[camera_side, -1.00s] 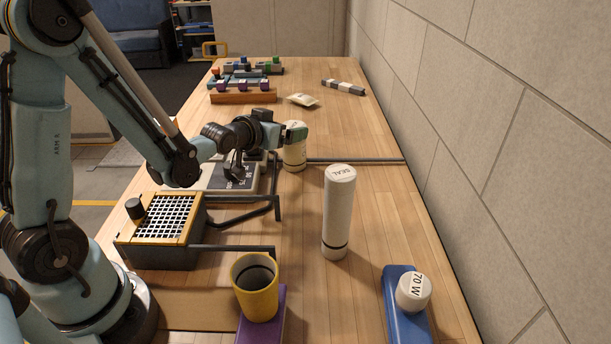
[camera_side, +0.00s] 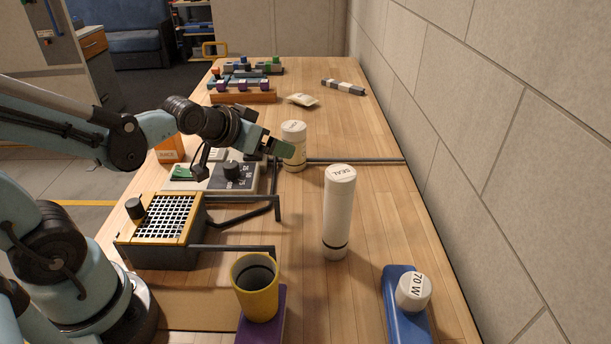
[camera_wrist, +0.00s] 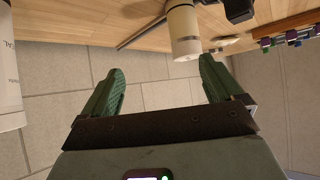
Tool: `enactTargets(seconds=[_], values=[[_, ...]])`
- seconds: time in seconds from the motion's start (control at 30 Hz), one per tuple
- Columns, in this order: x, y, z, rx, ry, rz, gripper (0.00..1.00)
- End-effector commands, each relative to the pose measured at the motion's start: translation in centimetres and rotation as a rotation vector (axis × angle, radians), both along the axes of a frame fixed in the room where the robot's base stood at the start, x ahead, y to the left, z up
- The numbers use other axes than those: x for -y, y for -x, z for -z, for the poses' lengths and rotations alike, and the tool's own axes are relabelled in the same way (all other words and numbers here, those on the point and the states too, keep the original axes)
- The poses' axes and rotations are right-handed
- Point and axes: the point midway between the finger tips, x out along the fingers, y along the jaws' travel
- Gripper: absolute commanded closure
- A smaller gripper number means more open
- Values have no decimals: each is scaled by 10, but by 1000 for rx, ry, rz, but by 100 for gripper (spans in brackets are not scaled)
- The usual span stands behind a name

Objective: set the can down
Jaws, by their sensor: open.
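A short white can (camera_side: 295,152) with a pale lid stands upright on the wooden table (camera_side: 345,118), close to a thin dark rail. My gripper (camera_side: 279,147) is at its left, with one green finger overlapping the can's left side in the side view. In the wrist view the can (camera_wrist: 184,35) is beyond the fingertips, nearer the right finger, and nothing is between the open fingers (camera_wrist: 161,70). Whether a finger touches the can cannot be told.
A tall white cylinder marked SEAL (camera_side: 338,212) stands nearer the camera. A yellow cup (camera_side: 256,300), a black-grid box (camera_side: 167,218) with bent rails, and a blue block with a white cap (camera_side: 405,320) are in front.

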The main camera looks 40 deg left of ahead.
Motion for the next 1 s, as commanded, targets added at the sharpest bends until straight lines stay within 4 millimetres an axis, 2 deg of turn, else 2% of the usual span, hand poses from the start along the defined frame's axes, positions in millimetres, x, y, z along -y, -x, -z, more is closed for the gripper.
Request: enactTargets(seconds=[0.2,0.4,0.57,1.0], values=[[26,49,-4,-174,17,70,6],[37,80,-4,-271,24,110,6],[40,87,-4,-294,25,119,6],[39,87,-4,-293,25,118,6]])
